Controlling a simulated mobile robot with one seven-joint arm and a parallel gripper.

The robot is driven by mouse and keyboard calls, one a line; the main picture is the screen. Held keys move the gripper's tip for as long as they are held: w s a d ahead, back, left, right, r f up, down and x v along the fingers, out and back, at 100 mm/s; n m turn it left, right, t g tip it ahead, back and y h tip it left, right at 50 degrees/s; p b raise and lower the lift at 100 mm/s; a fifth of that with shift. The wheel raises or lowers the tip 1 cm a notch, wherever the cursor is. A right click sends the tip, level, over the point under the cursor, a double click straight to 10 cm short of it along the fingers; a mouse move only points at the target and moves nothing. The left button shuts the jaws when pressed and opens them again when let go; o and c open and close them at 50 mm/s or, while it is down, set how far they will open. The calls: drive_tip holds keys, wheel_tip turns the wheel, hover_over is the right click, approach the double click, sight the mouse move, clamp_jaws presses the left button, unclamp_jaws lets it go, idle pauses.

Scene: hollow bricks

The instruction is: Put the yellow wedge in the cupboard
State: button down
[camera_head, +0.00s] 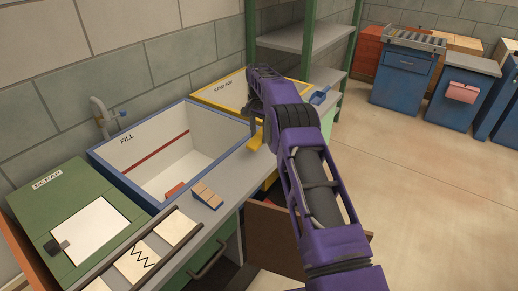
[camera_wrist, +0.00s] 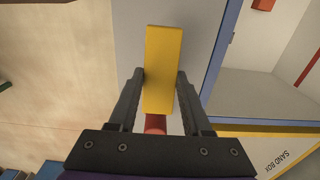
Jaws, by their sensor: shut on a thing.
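The yellow wedge (camera_wrist: 163,62) is between the two dark fingers of my gripper (camera_wrist: 160,82) in the wrist view, above the grey counter. My gripper is shut on it. In the head view a small part of the yellow wedge (camera_head: 257,141) shows beside my gripper (camera_head: 259,118), near the right end of the sink; my purple arm hides the rest. A small red piece (camera_wrist: 155,124) shows below the wedge between the fingers; I cannot tell whether it touches. A brown panel (camera_head: 278,228) stands out below the counter's front, partly behind my arm; I cannot tell whether it is the cupboard's door.
The counter (camera_head: 232,184) holds a blue-rimmed sink marked FILL (camera_head: 160,160), a yellow-edged sand box (camera_head: 215,92), a green scrap box (camera_head: 75,205) and a tan-and-blue block (camera_head: 207,195). A green-post shelf (camera_head: 300,38) stands behind. The floor at right is clear.

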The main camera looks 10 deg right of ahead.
sight(259, 154)
drive_tip(key=shift+f, duration=2.65)
drive_tip(key=shift+f, duration=0.2)
drive_tip(key=shift+c, duration=1.7)
unclamp_jaws()
drive_tip(key=shift+r, duration=0.1)
wheel_tip(259, 154, up, 12)
drive_tip(key=shift+r+p, duration=0.1)
drive_tip(key=shift+p, duration=0.45)
drive_tip(key=shift+a, duration=0.1)
